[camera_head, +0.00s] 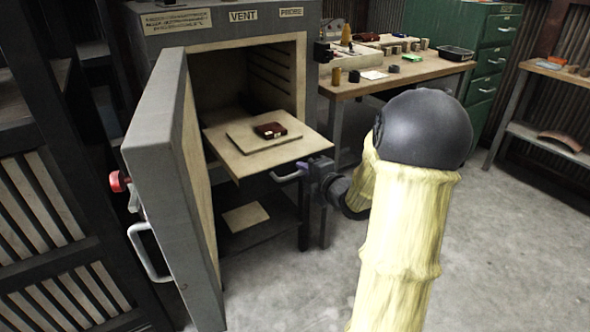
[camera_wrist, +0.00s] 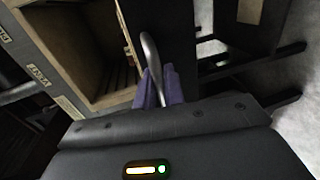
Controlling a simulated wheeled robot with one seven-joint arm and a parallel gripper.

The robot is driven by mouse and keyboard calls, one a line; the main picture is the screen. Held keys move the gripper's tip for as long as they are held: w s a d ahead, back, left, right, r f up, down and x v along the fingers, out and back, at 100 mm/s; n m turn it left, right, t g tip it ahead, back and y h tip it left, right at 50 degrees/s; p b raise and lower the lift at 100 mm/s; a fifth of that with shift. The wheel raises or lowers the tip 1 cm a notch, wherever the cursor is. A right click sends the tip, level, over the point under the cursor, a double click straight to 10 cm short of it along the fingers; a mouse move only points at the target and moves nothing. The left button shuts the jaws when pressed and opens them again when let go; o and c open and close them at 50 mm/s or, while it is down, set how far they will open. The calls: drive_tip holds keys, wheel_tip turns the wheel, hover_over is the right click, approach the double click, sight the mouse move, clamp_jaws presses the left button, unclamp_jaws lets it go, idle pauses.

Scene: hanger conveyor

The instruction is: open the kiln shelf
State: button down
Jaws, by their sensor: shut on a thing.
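The kiln (camera_head: 230,28) stands at the left with its thick door (camera_head: 165,160) swung open. Its pale shelf (camera_head: 235,168) sticks out of the chamber toward the front. A flat tile and a dark red box (camera_head: 270,130) lie on it. A light metal handle (camera_head: 284,178) is at the shelf's front edge. My gripper (camera_head: 304,166) is at the right end of this handle. In the wrist view, the purple finger pads of my gripper (camera_wrist: 155,92) are shut around the curved handle (camera_wrist: 150,52). The back of the shelf inside the chamber is partly hidden.
A wooden workbench (camera_head: 425,70) with small items stands behind my arm at the right. A green drawer cabinet (camera_head: 478,45) stands farther back. A pale slab (camera_head: 245,217) lies on a low rack under the kiln. The concrete floor (camera_head: 500,250) at the front right is clear.

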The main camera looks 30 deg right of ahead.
drive_tip(key=c, duration=1.6)
unclamp_jaws()
drive_tip(key=shift+v, duration=8.6)
drive_tip(key=shift+s, duration=0.15)
